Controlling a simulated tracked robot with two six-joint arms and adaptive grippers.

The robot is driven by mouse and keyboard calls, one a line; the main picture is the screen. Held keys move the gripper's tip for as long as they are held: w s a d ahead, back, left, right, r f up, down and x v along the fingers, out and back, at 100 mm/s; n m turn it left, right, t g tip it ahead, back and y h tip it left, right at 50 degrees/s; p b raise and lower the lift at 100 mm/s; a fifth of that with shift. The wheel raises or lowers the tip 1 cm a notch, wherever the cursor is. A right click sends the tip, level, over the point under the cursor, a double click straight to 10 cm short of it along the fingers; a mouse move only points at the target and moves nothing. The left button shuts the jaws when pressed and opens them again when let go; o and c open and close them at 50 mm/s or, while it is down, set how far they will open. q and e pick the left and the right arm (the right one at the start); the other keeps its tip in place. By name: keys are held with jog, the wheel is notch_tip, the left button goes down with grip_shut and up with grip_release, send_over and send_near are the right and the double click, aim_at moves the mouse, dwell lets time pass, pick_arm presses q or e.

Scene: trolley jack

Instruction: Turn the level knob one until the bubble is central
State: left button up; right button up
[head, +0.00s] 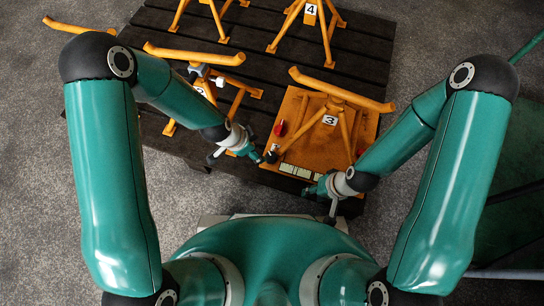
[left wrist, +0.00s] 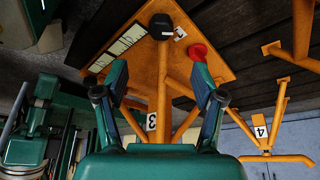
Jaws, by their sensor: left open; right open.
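A black knob (head: 271,157) sits at the near left corner of the orange plate (head: 310,150), with a small white tag beside it. In the left wrist view the black knob (left wrist: 161,26) lies beyond my open fingers, apart from them. A red knob (head: 280,128) is farther back on the plate's left side; it also shows in the left wrist view (left wrist: 199,53). Pale level vials (head: 303,172) line the plate's front edge; their bubbles are too small to make out. My left gripper (head: 258,156) is open, close beside the black knob. My right gripper (head: 318,188) is open near the vials.
An orange stand marked 3 (head: 340,115) rises from the plate. Another orange stand (head: 205,85) is to its left, and a stand marked 4 (head: 308,22) is behind. All are on a dark slatted platform (head: 362,48). Grey floor (head: 40,170) lies at the left.

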pick_arm(q)
jog(key=b+x, duration=0.5)
jog(key=x, duration=0.7)
jog(key=shift+d+f, duration=0.15)
jog(key=shift+f, duration=0.2)
jog(key=c, duration=1.1)
jog(key=shift+d, duration=0.25)
jog(key=shift+c, duration=0.2)
jog(key=shift+s+a, duration=0.1)
jog(key=shift+a, duration=0.2)
